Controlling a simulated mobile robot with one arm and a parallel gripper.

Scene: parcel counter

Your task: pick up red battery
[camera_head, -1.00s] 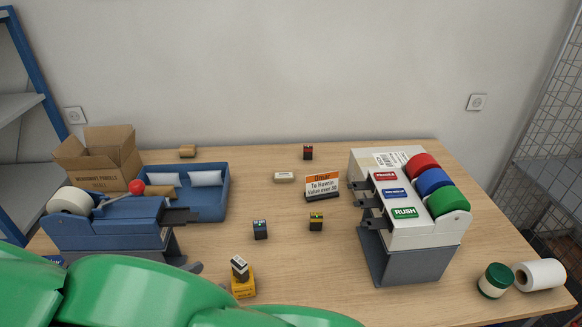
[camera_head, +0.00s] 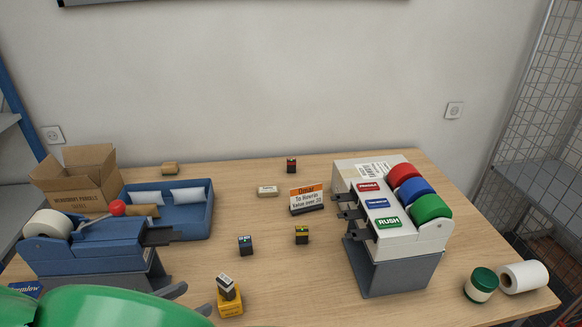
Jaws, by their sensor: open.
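The red battery (camera_head: 291,165) is a small dark block with a red band near its top. It stands upright at the back of the wooden counter, close to the wall, with clear wood around it. My green arm shows at the bottom left corner.
In front of the battery are a pale small box (camera_head: 267,191), a sign (camera_head: 307,199), a yellow-topped block (camera_head: 302,235) and a dark blue-marked block (camera_head: 245,245). A label dispenser (camera_head: 398,215) stands right; a blue tray (camera_head: 209,222) and tape dispenser (camera_head: 85,250) stand left.

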